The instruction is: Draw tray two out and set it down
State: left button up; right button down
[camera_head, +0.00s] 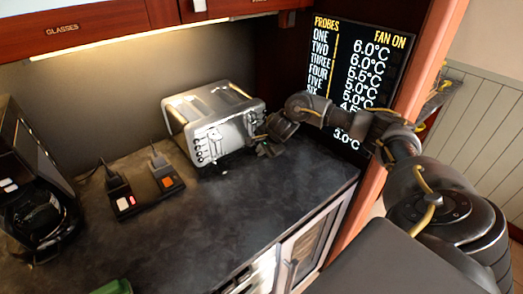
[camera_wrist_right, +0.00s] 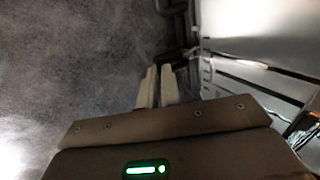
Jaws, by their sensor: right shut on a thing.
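A chrome toaster (camera_head: 222,137) with knobs on its front stands at the back of the dark counter. My right gripper (camera_head: 266,146) is at the toaster's right front corner, low near the counter. In the right wrist view my right gripper (camera_wrist_right: 158,82) has its two pale fingers close together. They are shut on a dark handle-like part (camera_wrist_right: 176,56) beside the toaster's metal side (camera_wrist_right: 260,72). The part is mostly hidden, and I cannot read which tray it belongs to. My left gripper is not in view.
A black coffee machine (camera_head: 30,190) stands at the far left. A green object (camera_head: 113,287) is at the front edge. The middle counter (camera_head: 235,215) is clear. A temperature display (camera_head: 355,75) hangs at right.

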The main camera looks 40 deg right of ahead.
jog(key=shift+s+f, duration=0.25)
jog(key=shift+s, duration=0.65)
jog(key=shift+s+r, duration=0.15)
jog(key=shift+s, duration=4)
jog(key=shift+s+a+b, duration=0.1)
jog(key=shift+s+b, duration=0.55)
jog(key=shift+s, duration=0.95)
jog(key=shift+s+r+b, duration=0.1)
jog(key=shift+s+b, duration=0.85)
jog(key=shift+s, duration=1.65)
jog(key=c, duration=2.2)
grip_release()
